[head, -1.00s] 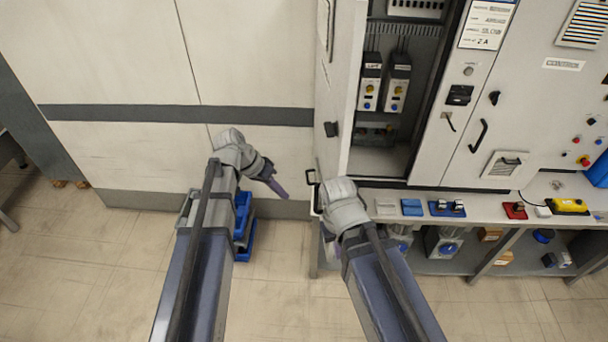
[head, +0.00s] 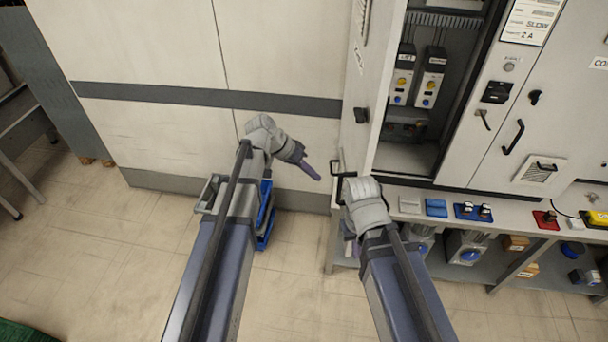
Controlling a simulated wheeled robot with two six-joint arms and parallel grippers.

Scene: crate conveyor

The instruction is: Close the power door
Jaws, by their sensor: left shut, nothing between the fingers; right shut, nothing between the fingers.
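The power door (head: 376,90) is a light grey cabinet door standing open at the left of the cabinet's open bay. Its black latch (head: 361,115) is on its face, and a black bar handle (head: 339,177) shows at its lower left. My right gripper (head: 349,246) is below the handle, at the bench's left end. Its fingers are mostly hidden behind my wrist, and I cannot tell whether it touches the door. My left gripper (head: 312,172) is shut and empty, its tip just left of the handle, apart from it in the picture.
The open bay (head: 408,158) holds labelled electrical units (head: 430,80). A bench (head: 405,216) with switches and a yellow box runs below the cabinet. A blue bin (head: 266,215) stands on the floor behind my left arm.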

